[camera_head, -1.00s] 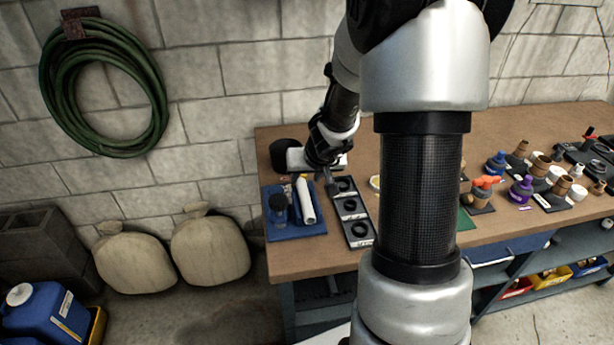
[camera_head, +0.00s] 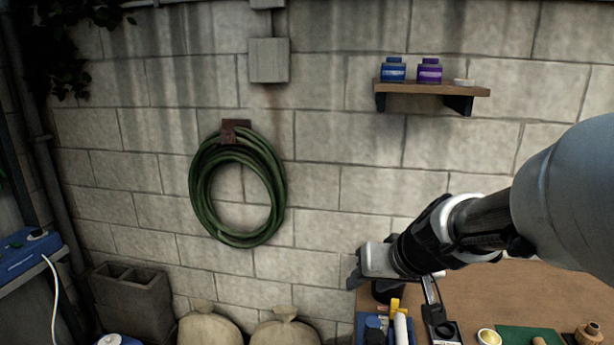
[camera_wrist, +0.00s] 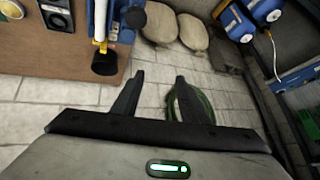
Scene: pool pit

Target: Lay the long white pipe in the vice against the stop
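In the wrist view, a white length (camera_wrist: 100,18) at the top left looks like the same pipe. My gripper (camera_head: 356,271) is above the bench's left end, pointing left towards the wall. In the wrist view my gripper (camera_wrist: 158,77) has its two fingers apart with nothing between them. It is clear of the pipe, over the floor beyond the bench edge.
The brown bench (camera_head: 480,290) carries a yellow piece (camera_head: 394,305) by the pipe, a dark holder (camera_head: 441,326) and a green mat (camera_head: 527,336). A green hose (camera_head: 240,237) hangs on the wall. A shelf (camera_head: 430,88) holds jars. Sacks (camera_head: 285,330) lie on the floor.

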